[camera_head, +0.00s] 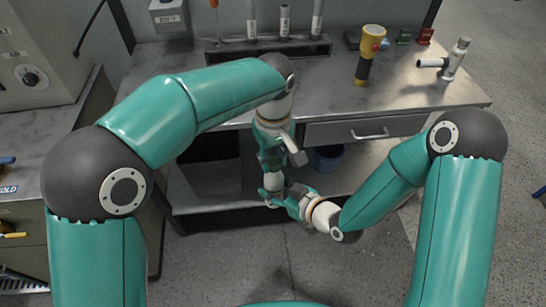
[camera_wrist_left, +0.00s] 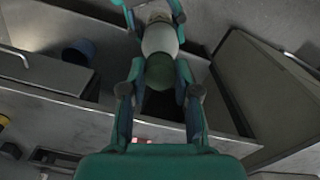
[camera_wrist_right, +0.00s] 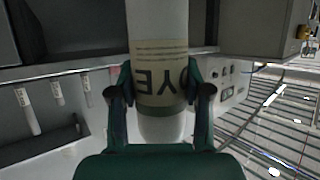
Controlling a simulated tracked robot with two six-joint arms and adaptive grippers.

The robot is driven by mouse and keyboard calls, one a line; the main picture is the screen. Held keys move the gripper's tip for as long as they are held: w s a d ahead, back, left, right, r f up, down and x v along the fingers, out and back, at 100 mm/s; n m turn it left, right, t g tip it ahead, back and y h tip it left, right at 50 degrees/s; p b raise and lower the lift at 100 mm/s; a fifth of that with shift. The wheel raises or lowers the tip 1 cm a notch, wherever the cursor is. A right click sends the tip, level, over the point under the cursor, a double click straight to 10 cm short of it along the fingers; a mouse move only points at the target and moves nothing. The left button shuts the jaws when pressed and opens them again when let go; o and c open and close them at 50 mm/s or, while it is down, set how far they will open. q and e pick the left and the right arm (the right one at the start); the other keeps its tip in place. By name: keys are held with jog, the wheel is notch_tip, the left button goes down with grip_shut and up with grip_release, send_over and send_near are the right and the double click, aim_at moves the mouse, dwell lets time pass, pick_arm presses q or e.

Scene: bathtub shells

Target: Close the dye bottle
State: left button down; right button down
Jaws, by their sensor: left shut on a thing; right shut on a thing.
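The dye bottle (camera_head: 272,181) is held in the air in front of the workbench, between my two grippers. In the right wrist view my right gripper (camera_wrist_right: 160,92) is shut around the white bottle's body, over its tan label (camera_wrist_right: 158,72) reading "DYE" upside down. In the left wrist view my left gripper (camera_wrist_left: 160,92) is shut on the green cap (camera_wrist_left: 160,72), which meets the white shoulder of the bottle (camera_wrist_left: 160,38). I cannot tell how tightly the cap sits. In the head view my left gripper (camera_head: 272,168) is above my right gripper (camera_head: 276,200).
A drawer (camera_head: 368,132) and a blue bin (camera_head: 328,158) are close behind the grippers. The floor in front is clear.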

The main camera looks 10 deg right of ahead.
pick_arm(q)
jog(key=m, duration=0.6)
jog(key=shift+m, duration=0.4)
jog(key=m, duration=0.8)
jog(key=shift+m, duration=0.3)
jog(key=m, duration=0.4)
jog(key=shift+w+m, duration=0.1)
jog(key=shift+m, duration=0.2)
jog(key=c, duration=0.8)
grip_release()
jog(key=shift+o, duration=0.2)
notch_tip(320, 180, up, 12)
jog(key=shift+f, duration=0.2)
